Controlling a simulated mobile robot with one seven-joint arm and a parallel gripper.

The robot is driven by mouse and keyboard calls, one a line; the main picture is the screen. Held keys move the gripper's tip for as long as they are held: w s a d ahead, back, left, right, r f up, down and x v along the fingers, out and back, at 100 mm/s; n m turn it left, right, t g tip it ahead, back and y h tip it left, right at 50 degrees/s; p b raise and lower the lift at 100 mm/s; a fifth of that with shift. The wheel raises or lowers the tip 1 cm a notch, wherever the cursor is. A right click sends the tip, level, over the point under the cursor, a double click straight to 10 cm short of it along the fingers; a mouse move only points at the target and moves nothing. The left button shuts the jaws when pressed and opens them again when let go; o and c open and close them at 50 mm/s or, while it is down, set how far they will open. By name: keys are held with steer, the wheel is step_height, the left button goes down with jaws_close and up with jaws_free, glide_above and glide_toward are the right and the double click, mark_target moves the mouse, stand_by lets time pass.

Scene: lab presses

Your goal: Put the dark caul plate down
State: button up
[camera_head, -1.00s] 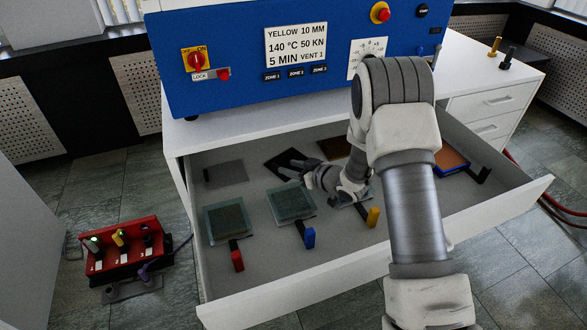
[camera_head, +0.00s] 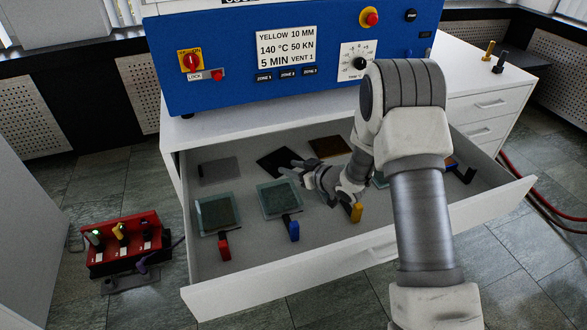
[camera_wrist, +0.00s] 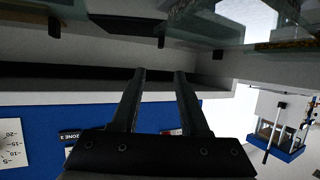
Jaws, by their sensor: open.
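The dark caul plate (camera_head: 272,158) lies flat in the open drawer, towards the back, between a grey plate and a brown one. My gripper (camera_head: 290,168) is at its front right edge in the head view, with the fingers apart and nothing seen between them. In the wrist view, the open fingers (camera_wrist: 160,76) show a clear gap, and a dark flat edge (camera_wrist: 125,24), likely the plate, lies beyond the tips. My wrist hides part of the drawer floor.
The drawer (camera_head: 245,262) also holds a grey plate (camera_head: 219,171), a brown plate (camera_head: 328,147) and glassy plates with red (camera_head: 223,249), blue (camera_head: 294,231) and yellow (camera_head: 356,212) handles. The blue press (camera_head: 215,75) stands above. A red control box (camera_head: 122,240) sits at left.

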steer(key=d+r+m+t+h, duration=0.2)
steer(key=d+r+h, duration=0.3)
steer(key=d+r, duration=0.55)
steer(key=s+d+r+m+h, duration=0.2)
steer(key=s+d+r, duration=0.1)
steer(key=s+r, duration=0.15)
steer(key=s+d+r+m+h, duration=0.1)
steer(key=s+d+r+h, duration=0.15)
steer(key=r, duration=0.35)
steer(key=s+d+r+m+g, duration=0.1)
steer(key=s+r+m+g, duration=0.1)
steer(key=s, duration=1.3)
steer(key=s+d+r+m+g, duration=0.2)
steer(key=s+g, duration=0.1)
steer(key=s, duration=1.2)
steer(key=shift+r+g, duration=0.2)
steer(key=shift+g, duration=0.2)
